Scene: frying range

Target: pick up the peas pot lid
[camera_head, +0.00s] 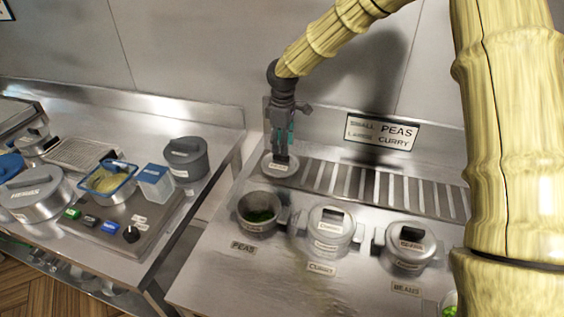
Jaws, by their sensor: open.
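The peas pot lid (268,173) is a round grey lid with a small label. It lies on the metal counter behind the peas pot, at the left end of the slotted rack. The peas pot (245,214) is uncovered, with green peas inside, above a PEAS label. My gripper (281,157) points straight down, right over the lid, with its fingertips at the lid's handle. It is open. The fingers hide the handle, and I cannot tell whether they touch it.
The curry pot (330,228) and the beans pot (408,246) stand lidded to the right of the peas pot. The slotted rack (372,186) runs along the back. A gap separates the left counter, which holds a fryer basket (108,181) and a grey lidded pot (186,160).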

